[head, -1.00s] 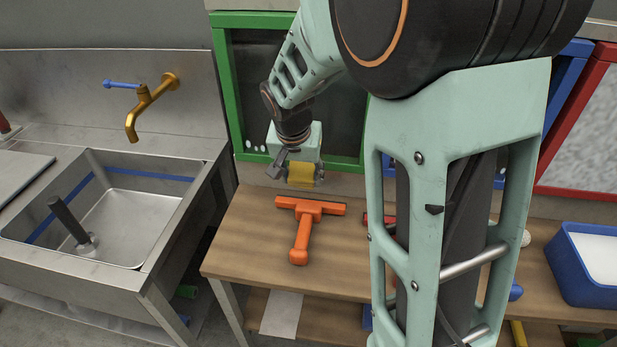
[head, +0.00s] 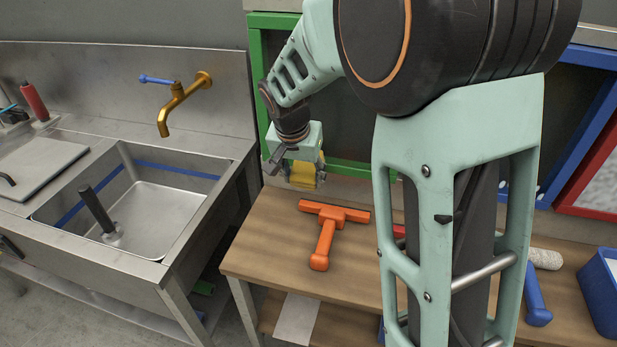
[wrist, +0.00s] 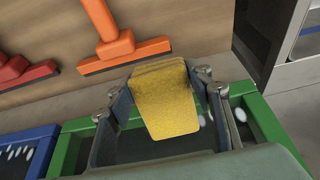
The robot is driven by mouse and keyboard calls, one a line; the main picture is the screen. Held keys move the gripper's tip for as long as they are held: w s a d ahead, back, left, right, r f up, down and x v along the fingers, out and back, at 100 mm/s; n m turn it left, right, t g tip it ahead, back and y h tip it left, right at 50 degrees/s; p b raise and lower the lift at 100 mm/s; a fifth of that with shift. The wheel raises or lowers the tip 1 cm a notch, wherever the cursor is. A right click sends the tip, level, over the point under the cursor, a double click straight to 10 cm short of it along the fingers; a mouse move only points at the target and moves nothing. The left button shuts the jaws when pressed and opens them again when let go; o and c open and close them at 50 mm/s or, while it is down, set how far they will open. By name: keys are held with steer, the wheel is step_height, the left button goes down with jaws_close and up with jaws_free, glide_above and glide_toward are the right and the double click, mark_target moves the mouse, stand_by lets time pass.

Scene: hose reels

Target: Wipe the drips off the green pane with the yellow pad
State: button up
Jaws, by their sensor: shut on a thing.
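The green-framed dark pane (head: 352,128) stands upright behind the bench in the head view, partly hidden by my arm. Its green frame (wrist: 266,122) crosses the wrist view. My gripper (head: 302,172) is shut on the yellow pad (head: 303,176), in front of the pane's lower left part. In the wrist view the pad (wrist: 166,100) sits between both fingers and overlaps the frame's bottom bar. White drips (wrist: 240,114) show on the dark pane just right of the pad there; in the head view my gripper hides that area. I cannot tell whether the pad touches the pane.
An orange squeegee (head: 325,228) lies on the wooden bench (head: 265,245) below my gripper. A red tool (wrist: 25,74) lies beside it. A steel sink (head: 165,205) with a brass tap (head: 180,100) stands left. Blue (head: 585,125) and red (head: 590,165) frames stand right.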

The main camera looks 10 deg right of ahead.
steer(key=w+a, duration=0.4)
steer(key=a, duration=0.5)
stand_by(0.8)
steer(key=shift+a, duration=0.15)
steer(key=s+a+b, duration=0.2)
steer(key=s+b, duration=0.1)
steer(key=s, duration=0.3)
steer(key=shift+s+a, duration=0.3)
stand_by(0.9)
